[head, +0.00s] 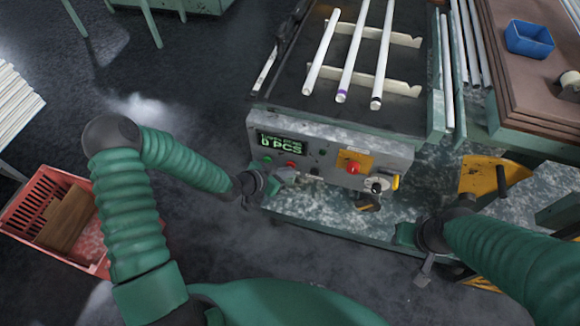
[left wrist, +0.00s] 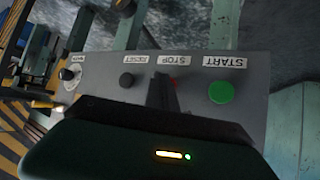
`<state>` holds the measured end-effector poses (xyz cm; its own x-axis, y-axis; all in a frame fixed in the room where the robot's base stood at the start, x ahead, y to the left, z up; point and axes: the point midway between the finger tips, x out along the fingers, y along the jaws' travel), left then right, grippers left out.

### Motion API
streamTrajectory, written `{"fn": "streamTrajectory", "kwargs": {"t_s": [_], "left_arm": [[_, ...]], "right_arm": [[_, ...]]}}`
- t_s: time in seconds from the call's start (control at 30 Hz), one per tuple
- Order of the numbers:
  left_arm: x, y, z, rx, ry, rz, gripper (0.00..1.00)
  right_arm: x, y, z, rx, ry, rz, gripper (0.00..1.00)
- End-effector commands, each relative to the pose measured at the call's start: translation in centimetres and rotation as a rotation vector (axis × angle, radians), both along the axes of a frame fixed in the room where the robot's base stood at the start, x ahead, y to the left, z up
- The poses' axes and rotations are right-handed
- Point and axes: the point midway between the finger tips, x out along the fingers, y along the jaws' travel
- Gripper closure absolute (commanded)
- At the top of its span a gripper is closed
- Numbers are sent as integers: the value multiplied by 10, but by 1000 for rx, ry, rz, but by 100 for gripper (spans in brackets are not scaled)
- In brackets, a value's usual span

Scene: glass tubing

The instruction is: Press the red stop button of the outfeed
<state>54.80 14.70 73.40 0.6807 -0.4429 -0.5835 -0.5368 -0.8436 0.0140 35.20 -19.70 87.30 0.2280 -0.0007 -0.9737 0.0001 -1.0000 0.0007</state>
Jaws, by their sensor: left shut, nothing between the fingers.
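The outfeed's grey control panel (head: 330,150) faces me in the head view. Its small red stop button (head: 291,164) sits right of the green start button (head: 267,158). In the left wrist view the panel appears upside down, and a sliver of the red stop button (left wrist: 174,84) shows beside my left fingers under the STOP label. The green start button (left wrist: 221,92) is clear to its right. My left gripper (head: 298,178) is shut and empty, its tips close in front of the stop button; contact cannot be told. My right gripper (head: 424,272) hangs lower right, its fingers too small to read.
A black button (left wrist: 126,80) and a dark knob (left wrist: 68,74) share the panel. A larger red mushroom button (head: 353,168) on a yellow plate is farther right. White tubes (head: 355,55) lie above the panel. A red crate (head: 50,215) stands at left on the floor.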

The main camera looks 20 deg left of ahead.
Motion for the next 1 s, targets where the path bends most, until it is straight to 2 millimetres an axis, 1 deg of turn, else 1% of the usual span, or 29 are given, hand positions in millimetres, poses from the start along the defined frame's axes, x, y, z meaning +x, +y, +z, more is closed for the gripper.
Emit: {"fn": "streamTrajectory", "kwargs": {"t_s": [0.27,0.6,0.9,1.0], "left_arm": [[0,0,1,0,-2,0,100],[-17,2,1,1,-2,0,100],[-18,2,0,1,-2,0,100],[-23,3,0,0,0,0,100]], "right_arm": [[0,0,0,0,0,0,64],[0,0,5,0,0,0,64],[0,0,4,0,0,0,64],[0,0,6,0,0,0,64]]}}
